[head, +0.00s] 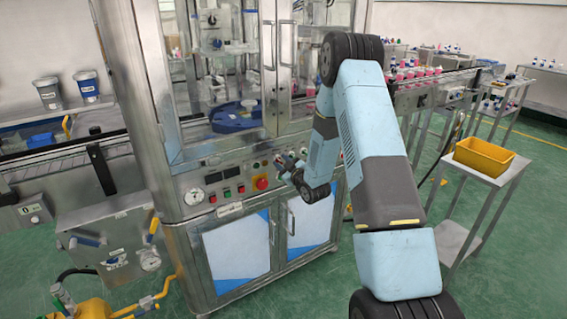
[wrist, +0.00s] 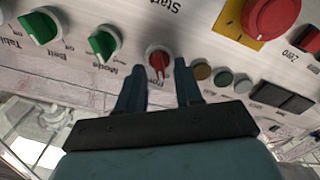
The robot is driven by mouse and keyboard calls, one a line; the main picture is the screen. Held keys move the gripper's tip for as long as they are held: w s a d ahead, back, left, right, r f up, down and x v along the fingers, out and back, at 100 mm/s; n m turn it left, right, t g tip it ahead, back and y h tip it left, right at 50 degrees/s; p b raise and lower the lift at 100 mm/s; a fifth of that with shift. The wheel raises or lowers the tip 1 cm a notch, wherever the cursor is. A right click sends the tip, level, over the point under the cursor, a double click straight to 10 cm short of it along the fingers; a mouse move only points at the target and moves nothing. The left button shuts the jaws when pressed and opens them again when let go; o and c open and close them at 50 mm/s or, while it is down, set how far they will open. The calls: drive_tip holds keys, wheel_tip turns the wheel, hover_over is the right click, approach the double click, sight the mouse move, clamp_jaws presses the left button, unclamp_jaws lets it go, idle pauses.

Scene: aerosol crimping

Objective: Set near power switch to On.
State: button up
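The power switch (wrist: 158,60) is a small red rotary knob on the grey control panel, seen upside down in the wrist view with a "Power" label beside it. Its handle stands roughly upright in that view; its On and Off marks are too small to read. My gripper (wrist: 159,70) is open, with one finger on each side of the knob and a visible gap to it. I cannot tell how far the fingertips are from the panel. In the head view, my gripper (head: 284,165) is at the machine's front panel, and the wrist and fingers hide the knob.
Green knobs labelled Mode (wrist: 104,43) and Belt (wrist: 40,26) sit to the left in the wrist view. A red mushroom button (wrist: 270,15) on yellow and small round lamps (wrist: 222,76) sit right. A yellow bin (head: 483,155) stands on a side table.

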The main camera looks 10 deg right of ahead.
drive_tip(key=shift+w+a, duration=0.15)
drive_tip(key=shift+w, duration=0.3)
clamp_jaws()
